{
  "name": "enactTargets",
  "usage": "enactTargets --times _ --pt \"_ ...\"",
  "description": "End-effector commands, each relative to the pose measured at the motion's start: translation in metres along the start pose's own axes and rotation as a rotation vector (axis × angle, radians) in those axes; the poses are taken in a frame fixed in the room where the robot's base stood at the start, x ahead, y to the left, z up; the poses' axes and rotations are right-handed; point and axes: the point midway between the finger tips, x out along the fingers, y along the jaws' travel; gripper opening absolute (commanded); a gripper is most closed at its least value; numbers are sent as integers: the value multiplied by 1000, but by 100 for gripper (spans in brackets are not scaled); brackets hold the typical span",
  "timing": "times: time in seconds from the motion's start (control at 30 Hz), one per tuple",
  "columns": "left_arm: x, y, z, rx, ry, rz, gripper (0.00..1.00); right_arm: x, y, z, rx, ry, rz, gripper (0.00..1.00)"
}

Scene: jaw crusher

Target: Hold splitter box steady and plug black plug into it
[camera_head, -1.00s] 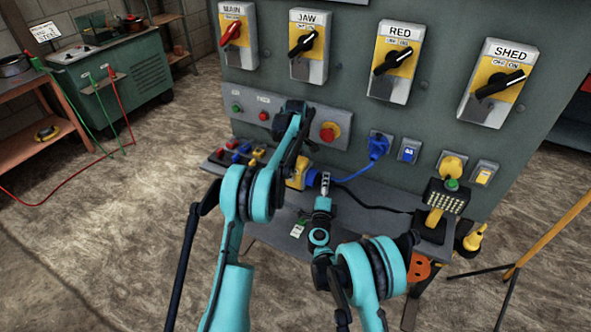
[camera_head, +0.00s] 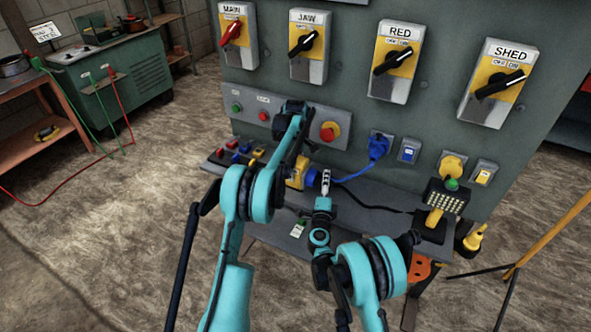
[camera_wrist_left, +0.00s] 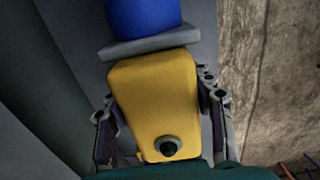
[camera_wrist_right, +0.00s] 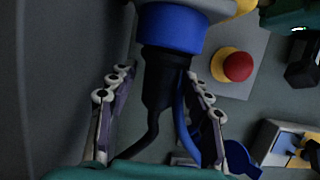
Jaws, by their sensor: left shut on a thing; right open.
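The yellow splitter box (camera_wrist_left: 155,95) fills the left wrist view, with a blue socket (camera_wrist_left: 143,18) on a grey collar at its top. My left gripper (camera_wrist_left: 160,125) is shut on the box, one finger on each side. The box also shows in the head view (camera_head: 297,175), partly hidden by my arm. In the right wrist view the black plug (camera_wrist_right: 163,80) meets the blue socket (camera_wrist_right: 172,28); how deep it sits cannot be told. My right gripper (camera_wrist_right: 155,105) is open, its fingers apart on either side of the plug and its black cable. The right gripper also shows in the head view (camera_head: 325,182).
A grey shelf (camera_head: 380,228) lies below the panel with rotary switches. A blue plug (camera_head: 378,146) with a blue cable is in the panel. A red emergency button (camera_head: 328,133) is close to the box. A keypad block (camera_head: 445,197) stands at right.

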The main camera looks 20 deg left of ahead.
Motion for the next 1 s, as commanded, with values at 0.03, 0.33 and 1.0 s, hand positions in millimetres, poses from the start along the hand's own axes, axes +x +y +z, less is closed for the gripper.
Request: enactTargets --times 0.03,0.33,1.0 --pt "0 0 0 0 0 0 1 -1 0 -4 0 1 0 50" --pt "0 0 0 0 0 0 1 -7 0 -22 0 1 0 50" --pt "0 0 0 0 0 0 1 -19 0 -62 0 1 0 50"
